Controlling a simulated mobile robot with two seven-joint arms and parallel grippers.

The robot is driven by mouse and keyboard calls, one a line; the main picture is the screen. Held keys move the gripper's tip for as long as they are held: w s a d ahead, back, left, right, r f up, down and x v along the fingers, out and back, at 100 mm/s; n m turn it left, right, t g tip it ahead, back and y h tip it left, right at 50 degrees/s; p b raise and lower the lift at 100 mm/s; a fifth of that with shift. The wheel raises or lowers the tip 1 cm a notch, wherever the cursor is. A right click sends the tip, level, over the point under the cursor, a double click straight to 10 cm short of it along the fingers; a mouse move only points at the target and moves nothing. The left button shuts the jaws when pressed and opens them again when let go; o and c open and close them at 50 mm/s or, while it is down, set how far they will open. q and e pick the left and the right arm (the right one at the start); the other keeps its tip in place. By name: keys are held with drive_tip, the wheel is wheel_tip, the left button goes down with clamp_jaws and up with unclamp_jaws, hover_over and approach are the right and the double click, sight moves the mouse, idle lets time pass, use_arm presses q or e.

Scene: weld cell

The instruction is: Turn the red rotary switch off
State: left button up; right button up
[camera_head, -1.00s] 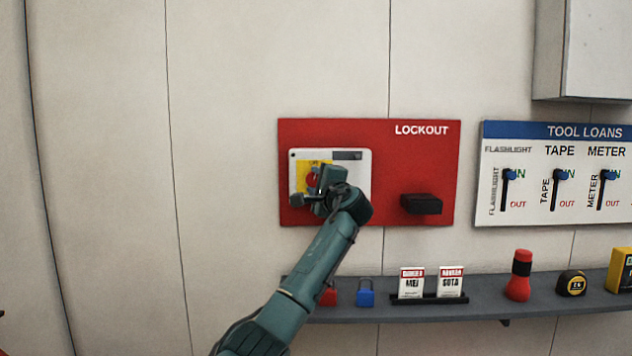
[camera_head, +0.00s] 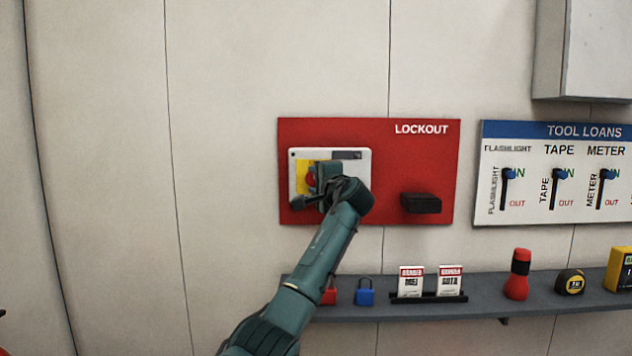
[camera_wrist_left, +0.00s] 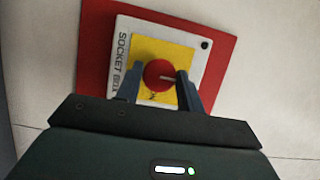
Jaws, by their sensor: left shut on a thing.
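The red rotary switch (camera_head: 311,179) sits on a yellow square of a white plate (camera_head: 362,180), on the red LOCKOUT board (camera_head: 420,160). My gripper and forearm hide part of the knob and plate in the head view. My right gripper is not in view.
A black block (camera_head: 421,203) juts from the board to the right of the plate. Below, a grey shelf (camera_head: 470,309) carries a blue padlock (camera_head: 365,292), tags, a red flashlight (camera_head: 518,275) and a tape measure (camera_head: 570,283). The TOOL LOANS board (camera_head: 545,205) hangs at right.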

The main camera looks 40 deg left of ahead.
use_arm(q)
drive_tip(key=o, duration=1)
drive_tip(key=b+v, duration=0.3)
drive_tip(key=v, duration=1)
drive_tip(key=shift+s, duration=0.1)
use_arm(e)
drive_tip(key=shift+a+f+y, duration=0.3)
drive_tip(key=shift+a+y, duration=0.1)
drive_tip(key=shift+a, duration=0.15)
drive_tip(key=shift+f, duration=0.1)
